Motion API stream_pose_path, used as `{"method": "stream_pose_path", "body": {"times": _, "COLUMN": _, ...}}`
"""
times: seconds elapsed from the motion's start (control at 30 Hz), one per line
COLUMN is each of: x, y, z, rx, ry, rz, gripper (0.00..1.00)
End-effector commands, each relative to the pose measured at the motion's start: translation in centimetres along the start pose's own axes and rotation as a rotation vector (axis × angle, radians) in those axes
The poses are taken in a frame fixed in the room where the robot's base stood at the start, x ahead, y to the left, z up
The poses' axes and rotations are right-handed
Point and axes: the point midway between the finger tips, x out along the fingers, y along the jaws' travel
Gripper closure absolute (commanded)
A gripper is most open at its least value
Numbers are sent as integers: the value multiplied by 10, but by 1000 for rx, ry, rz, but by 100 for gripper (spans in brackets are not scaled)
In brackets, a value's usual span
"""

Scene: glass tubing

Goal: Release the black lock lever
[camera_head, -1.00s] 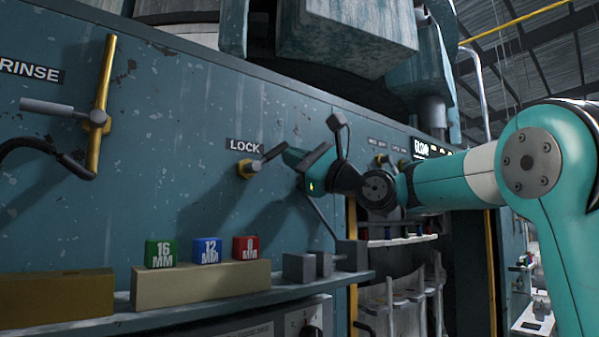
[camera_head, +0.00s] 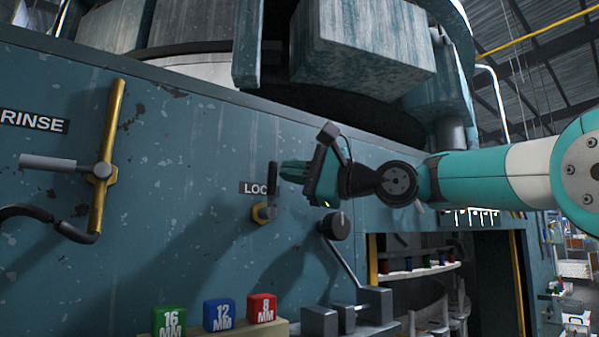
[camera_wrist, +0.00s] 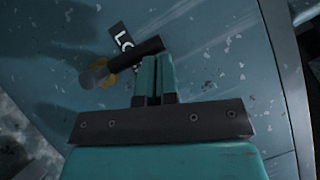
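The black lock lever (camera_head: 272,182) stands nearly upright on its brass fitting (camera_head: 264,213) and covers the end of the LOCK label (camera_head: 253,188). In the wrist view the lever (camera_wrist: 138,53) runs across just beyond my fingertips, with its brass fitting (camera_wrist: 106,80) at left. My gripper (camera_head: 284,170) is just right of the lever's upper part. In the wrist view my gripper's teal fingers (camera_wrist: 156,62) lie side by side with only a thin dark line between them, and nothing shows between them. I cannot tell whether the tips touch the lever.
The brass rinse valve (camera_head: 108,150) with its grey handle is at left. A dark round-knobbed lever (camera_head: 338,228) is below my gripper. Green, blue and red size blocks (camera_head: 218,314) stand on a ledge below. An open bay with shelves (camera_head: 425,268) is at lower right.

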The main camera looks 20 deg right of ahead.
Motion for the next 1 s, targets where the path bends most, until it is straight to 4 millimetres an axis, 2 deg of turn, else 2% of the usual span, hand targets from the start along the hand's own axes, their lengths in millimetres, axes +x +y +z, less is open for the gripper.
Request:
{"method": "stream_pose_path", "body": {"times": 0.8, "x": 4, "y": -1, "z": 8, "rx": 1, "ry": -5, "rz": -3, "gripper": 100}}
{"method": "stream_pose_path", "body": {"times": 1.0, "x": -3, "y": -2, "z": 10, "rx": 2, "ry": -12, "rz": 0, "gripper": 100}}
